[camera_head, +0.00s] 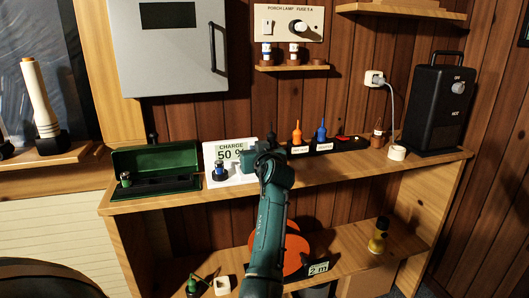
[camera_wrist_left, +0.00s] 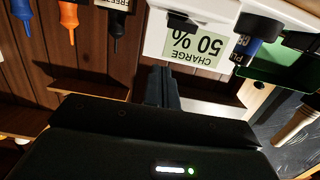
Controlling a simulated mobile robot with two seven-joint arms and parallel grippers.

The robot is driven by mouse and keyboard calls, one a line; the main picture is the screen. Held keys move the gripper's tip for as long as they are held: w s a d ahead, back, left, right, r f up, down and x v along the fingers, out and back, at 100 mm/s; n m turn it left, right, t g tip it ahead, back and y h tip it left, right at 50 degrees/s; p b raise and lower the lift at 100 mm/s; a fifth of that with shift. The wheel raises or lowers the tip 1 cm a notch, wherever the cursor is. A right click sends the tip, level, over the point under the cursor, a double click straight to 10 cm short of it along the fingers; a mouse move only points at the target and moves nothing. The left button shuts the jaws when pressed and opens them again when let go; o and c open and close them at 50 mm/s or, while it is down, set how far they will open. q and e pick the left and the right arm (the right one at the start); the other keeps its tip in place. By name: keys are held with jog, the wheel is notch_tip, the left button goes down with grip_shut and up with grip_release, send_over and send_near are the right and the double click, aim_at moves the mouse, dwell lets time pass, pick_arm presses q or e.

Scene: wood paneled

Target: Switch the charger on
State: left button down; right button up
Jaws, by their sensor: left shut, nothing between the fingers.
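The charger (camera_head: 224,149) is a white unit on the wooden shelf top. Its display reads "CHARGE 50 %", and it also shows upside down in the left wrist view (camera_wrist_left: 221,13). A blue and black battery-like piece (camera_head: 220,173) stands on its left part, also in the left wrist view (camera_wrist_left: 247,48). A small dark part (camera_wrist_left: 183,22) on the charger may be its switch; its position cannot be told. My left gripper (camera_head: 268,153) is shut and empty, just right of the charger in the head view; its fingers (camera_wrist_left: 162,86) point toward the charger. Contact cannot be told. My right gripper is out of view.
A green open case (camera_head: 155,165) stands left of the charger. A black heater (camera_head: 433,105) stands at the far right. My left arm hides part of the lower shelf and an orange disc (camera_head: 296,250).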

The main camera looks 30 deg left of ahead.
pick_arm(q)
jog(key=v, duration=0.7)
jog(key=shift+a+r, duration=0.15)
jog(key=shift+a, duration=0.05)
